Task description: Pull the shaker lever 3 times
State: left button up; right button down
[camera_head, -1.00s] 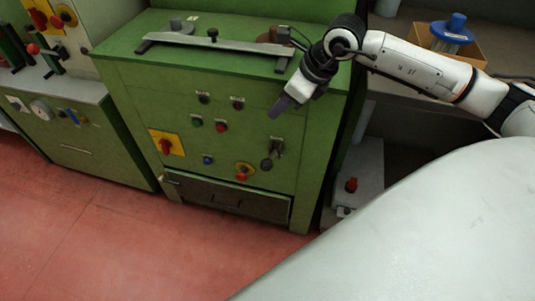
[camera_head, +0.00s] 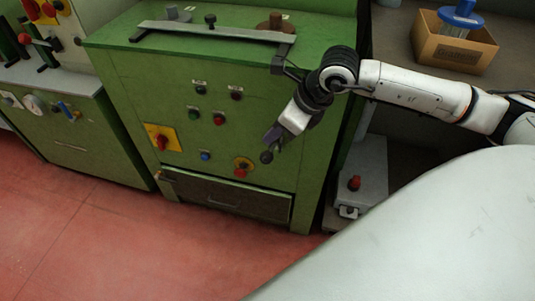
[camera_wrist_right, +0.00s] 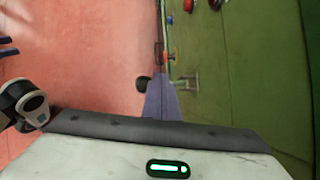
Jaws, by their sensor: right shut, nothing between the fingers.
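The lever with a round black knob (camera_head: 267,157) sits at the right of the green machine's front panel, and I take it for the shaker lever. My right gripper (camera_head: 270,137) is shut and empty, just above the knob and in front of the lever's upper part, hiding some of it. In the right wrist view the closed purple-grey fingers (camera_wrist_right: 161,92) point toward the panel. The black knob (camera_wrist_right: 142,83) shows just left of the fingertips there, and the metal lever mount (camera_wrist_right: 188,82) to their right. I cannot tell whether the fingers touch the lever. My left gripper is not in view.
Below the panel is a drawer (camera_head: 225,198). Coloured buttons and a yellow-plated red switch (camera_head: 160,138) are left of the lever. A cardboard box (camera_head: 452,50) holding a blue-lidded container stands on the right. The red floor (camera_head: 110,240) in front is clear.

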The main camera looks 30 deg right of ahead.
pick_arm(q)
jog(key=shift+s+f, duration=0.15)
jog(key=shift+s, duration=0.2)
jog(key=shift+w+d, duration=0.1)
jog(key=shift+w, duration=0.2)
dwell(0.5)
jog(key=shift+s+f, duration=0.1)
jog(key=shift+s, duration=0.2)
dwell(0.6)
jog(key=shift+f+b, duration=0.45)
jog(key=shift+b, duration=0.05)
pick_arm(e)
jog(key=shift+s+a+f, duration=0.15)
jog(key=shift+a+f, duration=0.05)
jog(key=shift+f, duration=0.2)
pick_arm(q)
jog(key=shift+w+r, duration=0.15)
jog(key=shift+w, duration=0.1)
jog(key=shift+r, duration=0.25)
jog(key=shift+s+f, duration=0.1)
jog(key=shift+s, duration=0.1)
pick_arm(e)
jog(key=shift+f, duration=0.15)
